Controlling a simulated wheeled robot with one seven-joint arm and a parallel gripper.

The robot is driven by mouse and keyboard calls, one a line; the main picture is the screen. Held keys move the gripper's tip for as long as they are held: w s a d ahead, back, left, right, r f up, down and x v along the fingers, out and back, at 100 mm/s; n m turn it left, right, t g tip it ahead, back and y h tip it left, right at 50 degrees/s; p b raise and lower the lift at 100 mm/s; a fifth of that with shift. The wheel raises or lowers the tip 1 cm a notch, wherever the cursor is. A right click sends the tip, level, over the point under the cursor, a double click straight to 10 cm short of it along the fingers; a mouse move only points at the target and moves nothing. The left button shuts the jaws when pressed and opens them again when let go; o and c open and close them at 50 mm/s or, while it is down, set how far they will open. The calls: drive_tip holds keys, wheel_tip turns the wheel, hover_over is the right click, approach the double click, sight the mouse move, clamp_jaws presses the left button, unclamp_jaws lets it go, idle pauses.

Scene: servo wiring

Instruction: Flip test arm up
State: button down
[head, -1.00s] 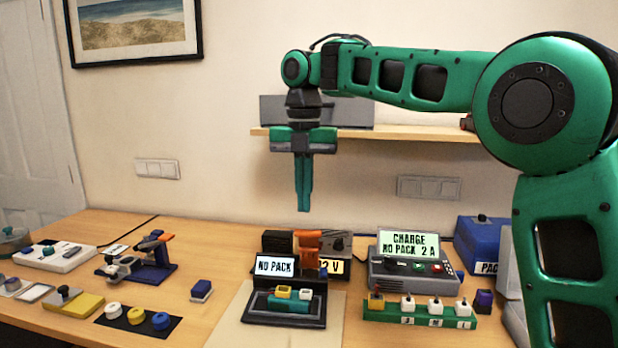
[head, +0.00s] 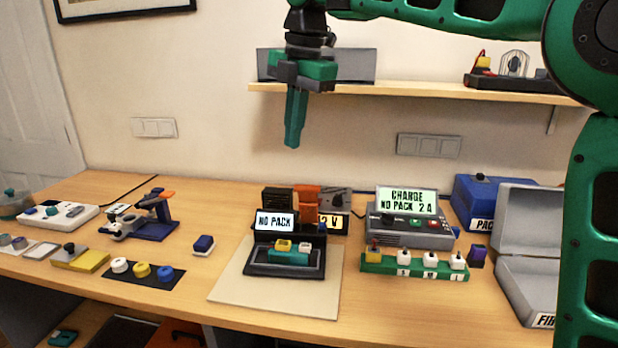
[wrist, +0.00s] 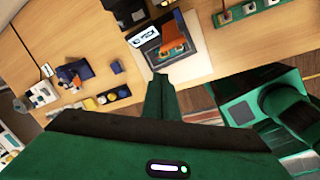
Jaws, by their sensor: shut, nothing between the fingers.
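My gripper (head: 292,143) is shut and empty, high above the table with fingers pointing down. In the wrist view its fingertips (wrist: 161,77) show just short of the tester's mat. The black tester (head: 285,270) has a "NO PACK" display (head: 274,222) and a teal cradle with yellow and white blocks. An orange arm-like part (head: 305,203) stands upright behind the cradle, right of the display; the display and tester partly hide its base. In the wrist view this orange part (wrist: 182,28) shows beside the display, above the cradle. I cannot tell its hinge clearly.
A charger (head: 412,232) reading "CHARGE NO PACK 2 A" and a green rack (head: 415,265) stand right of the tester. An open grey case (head: 527,270) is far right. A shelf (head: 420,90) runs along the wall behind my gripper. A small blue block (head: 204,245) lies left.

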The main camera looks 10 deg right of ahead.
drive_tip(key=s+d+f+m+t+y, duration=0.25)
drive_tip(key=s+d+m+t, duration=0.2)
drive_tip(key=s+m, duration=0.6)
drive_tip(key=w+a+f+m, duration=0.1)
drive_tip(key=w+f, duration=0.7)
drive_tip(key=w, duration=0.2)
drive_tip(key=shift+w+f+h, duration=0.25)
drive_tip(key=shift+f+h, duration=0.05)
drive_tip(key=shift+h, duration=0.05)
drive_tip(key=shift+d+m, duration=0.1)
drive_tip(key=shift+m, duration=0.15)
